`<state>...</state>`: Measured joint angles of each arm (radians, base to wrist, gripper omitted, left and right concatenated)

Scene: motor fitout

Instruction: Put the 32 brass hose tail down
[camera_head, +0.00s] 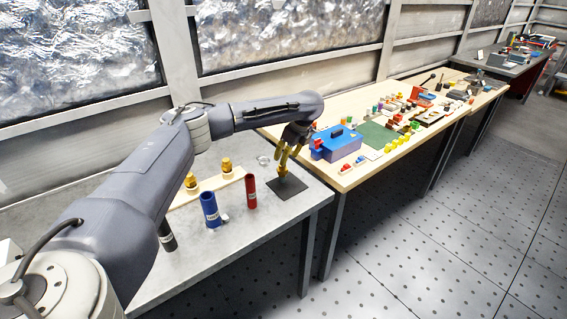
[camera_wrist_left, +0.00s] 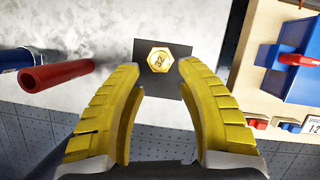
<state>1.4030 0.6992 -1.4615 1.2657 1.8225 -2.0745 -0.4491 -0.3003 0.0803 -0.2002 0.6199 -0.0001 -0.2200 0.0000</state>
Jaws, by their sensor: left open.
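The brass hose tail (camera_wrist_left: 158,60) shows its hexagonal top marked 32 in the left wrist view. It appears to stand upright on a dark square mat (camera_wrist_left: 179,88). In the head view the hose tail (camera_head: 283,171) is partly hidden by my gripper, with the mat (camera_head: 290,190) under it. My left gripper (camera_head: 289,157) points down over it. In the left wrist view its yellow fingers (camera_wrist_left: 160,67) are open, one on each side of the hose tail, with gaps visible. My right gripper is in neither view.
A red tube (camera_head: 251,190) and a blue tube (camera_head: 210,209) stand left of the mat. Two brass fittings (camera_head: 226,165) sit on a pale board behind them. A blue box (camera_head: 337,143) stands on the wooden bench to the right. The grey table's front right is clear.

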